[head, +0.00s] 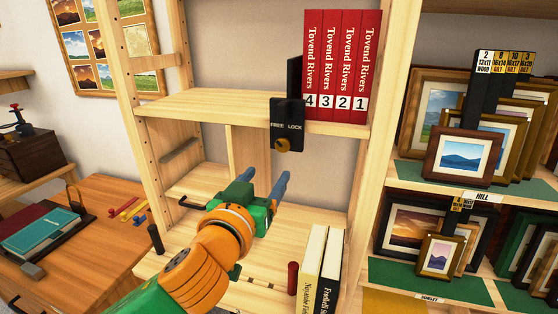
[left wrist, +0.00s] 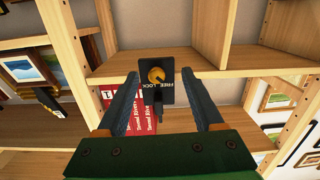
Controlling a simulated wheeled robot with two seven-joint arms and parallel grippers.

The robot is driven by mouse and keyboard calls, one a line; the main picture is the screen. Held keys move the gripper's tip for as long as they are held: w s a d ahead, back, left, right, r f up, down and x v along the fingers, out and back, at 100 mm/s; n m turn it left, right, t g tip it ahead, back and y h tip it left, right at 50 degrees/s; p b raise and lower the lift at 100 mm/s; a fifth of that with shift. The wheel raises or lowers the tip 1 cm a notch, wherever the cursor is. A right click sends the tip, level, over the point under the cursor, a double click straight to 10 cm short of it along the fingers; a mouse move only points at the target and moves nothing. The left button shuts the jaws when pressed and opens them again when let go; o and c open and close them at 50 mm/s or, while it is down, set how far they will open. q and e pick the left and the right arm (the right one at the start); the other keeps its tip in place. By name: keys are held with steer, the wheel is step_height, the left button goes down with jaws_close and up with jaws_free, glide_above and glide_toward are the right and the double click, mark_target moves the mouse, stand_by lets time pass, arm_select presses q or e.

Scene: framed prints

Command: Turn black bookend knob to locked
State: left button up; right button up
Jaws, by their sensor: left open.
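The black bookend (head: 294,75) stands at the left end of several red books (head: 342,60) on the upper shelf. Its black plate (head: 288,118) hangs over the shelf's front edge, with FREE at left and LOCK at right. The brass knob (head: 283,145) is low on the plate; I cannot tell which word it points to. In the left wrist view, turned over, the knob (left wrist: 157,76) appears between the fingertips. My left gripper (head: 266,175) is open and empty, below and in front of the knob, apart from it. My right gripper is not in view.
The shelf board (head: 215,104) left of the bookend is bare. Racks of framed prints (head: 465,158) fill the right side. A wooden desk (head: 85,250) is at left.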

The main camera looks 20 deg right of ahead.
mark_target(282, 147)
arm_select(q)
steer(key=shift+m+h, duration=0.3)
steer(key=w+d+r+p, duration=0.2)
steer(key=w, duration=0.1)
steer(key=w+d, duration=0.2)
steer(key=shift+r+p, duration=0.4)
steer(key=shift+w+d+f, duration=0.15)
steer(key=shift+w+d, duration=0.2)
jaws_close()
